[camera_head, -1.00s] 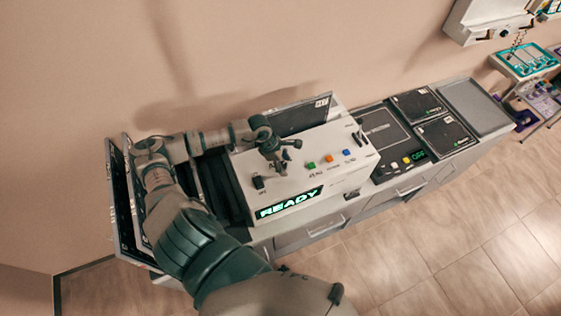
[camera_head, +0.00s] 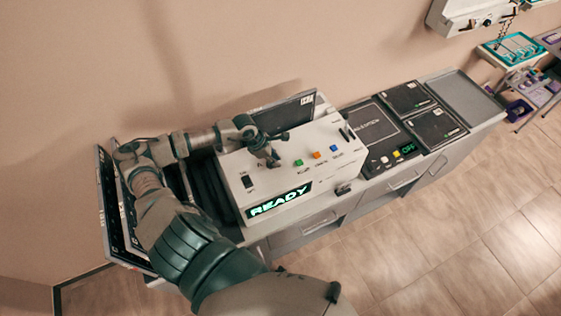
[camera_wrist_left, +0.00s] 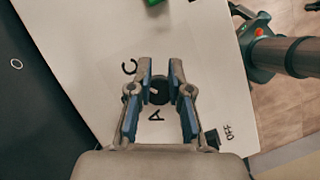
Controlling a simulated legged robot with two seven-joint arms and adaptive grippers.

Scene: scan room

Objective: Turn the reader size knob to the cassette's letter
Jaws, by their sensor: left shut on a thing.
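The reader (camera_head: 300,165) is a white box on the counter with a green READY display (camera_head: 280,199). My left gripper (camera_head: 268,160) reaches down onto its top face, and hides most of the knob in the head view. In the left wrist view my left gripper (camera_wrist_left: 160,84) is shut on the dark round knob (camera_wrist_left: 158,92). The letters C (camera_wrist_left: 130,67) and A (camera_wrist_left: 155,115) are printed beside the knob; no other size letter is visible. A dark cassette (camera_head: 285,116) with a small white label stands behind the reader; I cannot read its letter. My right gripper is not in view.
Green, orange and blue buttons (camera_head: 317,154) and a black OFF switch (camera_head: 247,181) share the reader's top. A dark panel showing OFF (camera_head: 407,149) and black cassettes (camera_head: 437,128) lie to the right. More dark plates (camera_head: 116,210) stand at the left.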

